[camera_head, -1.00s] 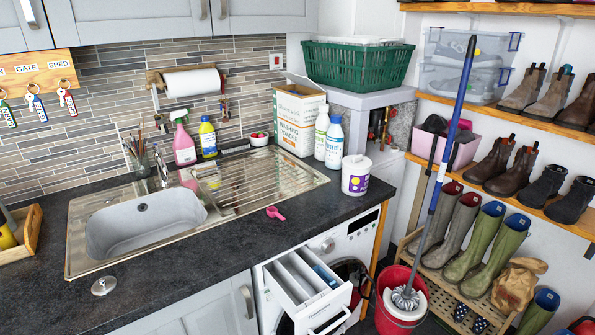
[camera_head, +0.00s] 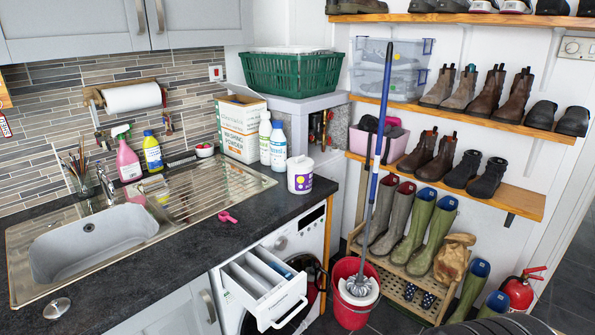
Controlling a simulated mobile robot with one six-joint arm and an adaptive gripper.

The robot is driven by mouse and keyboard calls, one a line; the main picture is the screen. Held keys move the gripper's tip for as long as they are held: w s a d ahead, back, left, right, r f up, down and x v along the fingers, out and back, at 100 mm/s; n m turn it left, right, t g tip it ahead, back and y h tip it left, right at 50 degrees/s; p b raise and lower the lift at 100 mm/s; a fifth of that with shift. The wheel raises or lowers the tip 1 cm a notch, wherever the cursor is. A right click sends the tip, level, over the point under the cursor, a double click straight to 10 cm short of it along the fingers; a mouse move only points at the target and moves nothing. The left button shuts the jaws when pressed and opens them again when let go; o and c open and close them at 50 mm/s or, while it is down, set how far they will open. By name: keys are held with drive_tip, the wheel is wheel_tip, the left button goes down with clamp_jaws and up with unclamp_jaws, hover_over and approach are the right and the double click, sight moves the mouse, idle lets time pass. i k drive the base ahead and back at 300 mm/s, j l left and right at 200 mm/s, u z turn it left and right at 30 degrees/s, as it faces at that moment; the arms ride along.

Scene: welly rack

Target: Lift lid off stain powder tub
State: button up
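The stain powder tub (camera_head: 300,180) is a small white tub with a purple and yellow label. It stands upright on the dark worktop near its right end, just in front of two white bottles. Its white lid (camera_head: 300,162) sits on top. My gripper is not in view.
A pink scoop (camera_head: 228,217) lies on the worktop (camera_head: 180,262) left of the tub. Behind stand white bottles (camera_head: 278,146) and a washing powder box (camera_head: 241,128). Below, the washing machine drawer (camera_head: 283,300) is pulled out. A mop (camera_head: 380,150) leans from a red bucket (camera_head: 352,312) at right.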

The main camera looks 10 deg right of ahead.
sight(299, 162)
drive_tip(key=i+l, duration=0.2)
drive_tip(key=i, duration=0.3)
drive_tip(key=i+l+u, duration=0.1)
drive_tip(key=i, duration=0.35)
drive_tip(key=i+l, duration=0.3)
drive_tip(key=i, duration=0.2)
drive_tip(key=i+l, duration=0.25)
drive_tip(key=i, duration=0.25)
drive_tip(key=i+l+u, duration=0.1)
drive_tip(key=i, duration=0.35)
drive_tip(key=l, duration=0.1)
